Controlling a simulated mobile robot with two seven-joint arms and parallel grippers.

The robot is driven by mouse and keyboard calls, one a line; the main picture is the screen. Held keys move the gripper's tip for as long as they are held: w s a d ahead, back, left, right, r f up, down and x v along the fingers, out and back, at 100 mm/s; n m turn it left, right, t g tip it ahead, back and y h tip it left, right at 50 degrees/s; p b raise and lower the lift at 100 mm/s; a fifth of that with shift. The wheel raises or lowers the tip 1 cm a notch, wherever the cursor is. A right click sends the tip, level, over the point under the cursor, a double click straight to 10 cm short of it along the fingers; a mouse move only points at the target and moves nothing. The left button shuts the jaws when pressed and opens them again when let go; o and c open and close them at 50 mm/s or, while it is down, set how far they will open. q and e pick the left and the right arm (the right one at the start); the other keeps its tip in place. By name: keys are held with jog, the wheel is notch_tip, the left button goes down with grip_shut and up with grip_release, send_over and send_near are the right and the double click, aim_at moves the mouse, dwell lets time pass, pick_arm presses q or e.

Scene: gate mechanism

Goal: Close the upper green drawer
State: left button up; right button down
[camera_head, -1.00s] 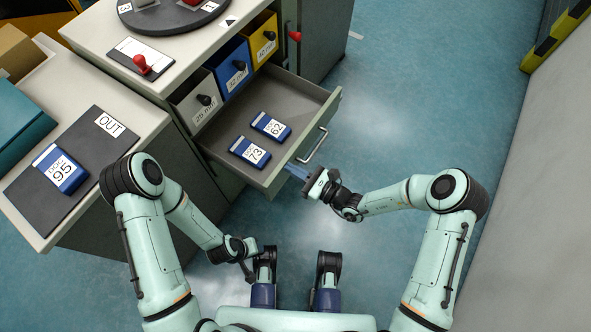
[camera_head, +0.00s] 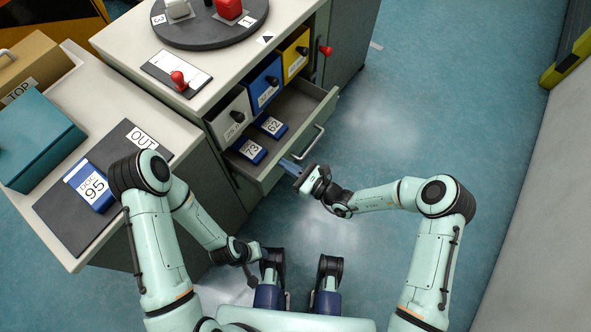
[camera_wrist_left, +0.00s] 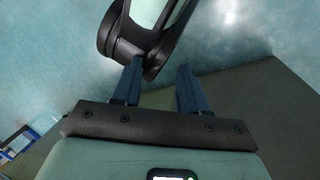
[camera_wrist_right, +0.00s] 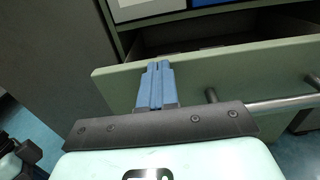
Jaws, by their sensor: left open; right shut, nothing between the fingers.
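The green drawer (camera_head: 270,174) is partly open below the small coloured drawers. Its front panel (camera_wrist_right: 215,75) and bar handle (camera_wrist_right: 270,103) show in the right wrist view. Two blue boxes, marked 73 (camera_head: 250,151) and 62 (camera_head: 272,127), lie inside. My right gripper (camera_head: 289,166) is shut and empty, its fingertips at the drawer front beside the handle; in the right wrist view its fingers (camera_wrist_right: 157,72) overlap the panel and appear to touch it. My left gripper (camera_wrist_left: 158,85) is open and empty, low near my base, away from the drawer.
White, blue and yellow small drawers (camera_head: 266,82) sit above the green drawer, with a dark turntable (camera_head: 210,22) on top. The side counter at left holds a blue box marked 95 (camera_head: 90,186) on a dark mat and a teal box (camera_head: 35,140). Floor right of the cabinet is clear.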

jog(key=b+x, duration=0.2)
jog(key=x, duration=1)
jog(key=shift+w+a+f, duration=0.1)
jog(key=shift+a, duration=0.1)
jog(key=shift+w+a+b, duration=0.3)
jog(key=shift+a+b, duration=0.1)
jog(key=shift+a, duration=0.1)
pick_arm(q)
jog(key=w+a+f+t, duration=0.1)
jog(key=w+a+f, duration=0.1)
jog(key=w+f, duration=0.1)
jog(key=shift+w+a+f+t+y, duration=0.15)
jog(key=shift+w+t+y, duration=0.2)
jog(key=shift+w, duration=0.45)
pick_arm(e)
jog(key=shift+a+r, duration=0.15)
jog(key=shift+r, duration=0.2)
